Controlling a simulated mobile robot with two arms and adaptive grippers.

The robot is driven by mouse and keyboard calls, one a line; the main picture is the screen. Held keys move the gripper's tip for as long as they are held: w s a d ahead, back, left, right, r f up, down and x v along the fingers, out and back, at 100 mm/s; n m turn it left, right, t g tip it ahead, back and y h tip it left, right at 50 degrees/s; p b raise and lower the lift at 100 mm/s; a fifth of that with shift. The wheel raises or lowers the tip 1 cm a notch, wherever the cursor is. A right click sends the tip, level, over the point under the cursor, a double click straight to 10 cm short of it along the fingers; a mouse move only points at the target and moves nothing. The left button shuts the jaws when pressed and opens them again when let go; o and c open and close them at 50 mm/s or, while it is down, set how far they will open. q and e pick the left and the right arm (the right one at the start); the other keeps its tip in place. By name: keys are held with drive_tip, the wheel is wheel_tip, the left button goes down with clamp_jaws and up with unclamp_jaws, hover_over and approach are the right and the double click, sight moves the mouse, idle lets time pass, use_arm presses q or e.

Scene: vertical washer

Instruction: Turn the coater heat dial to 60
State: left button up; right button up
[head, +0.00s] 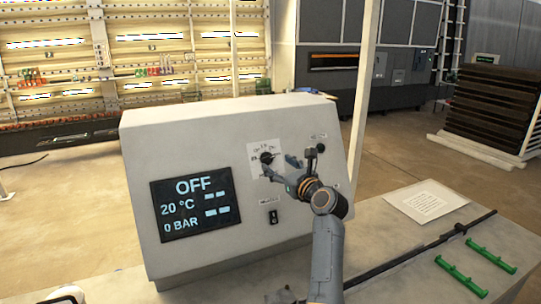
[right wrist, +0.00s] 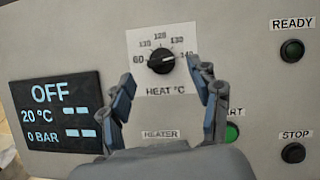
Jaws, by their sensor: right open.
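The heat dial (right wrist: 162,60) is a black round knob on a white label marked HEAT °C, with 60 at its left and 140 at its right. A light mark on the knob seems to face right, towards 140. In the head view the dial (head: 266,157) is on the sloped front of a grey control box (head: 225,130). My right gripper (head: 280,167) is open in front of the dial. In the right wrist view its fingers (right wrist: 161,76) stand apart below and either side of the knob, with no clear contact. My left gripper is not in view.
The display (head: 195,208) reads OFF, 20 °C, 0 BAR. A READY lamp (right wrist: 292,50), a STOP button (right wrist: 293,153) and a partly hidden green START button (right wrist: 232,132) are to the dial's right. A heater switch (head: 273,217) is below.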

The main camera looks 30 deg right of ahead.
sight(269, 157)
drive_tip(key=shift+w+p, duration=0.5)
drive_tip(key=shift+w, duration=2.1)
drive_tip(key=c, duration=1.2)
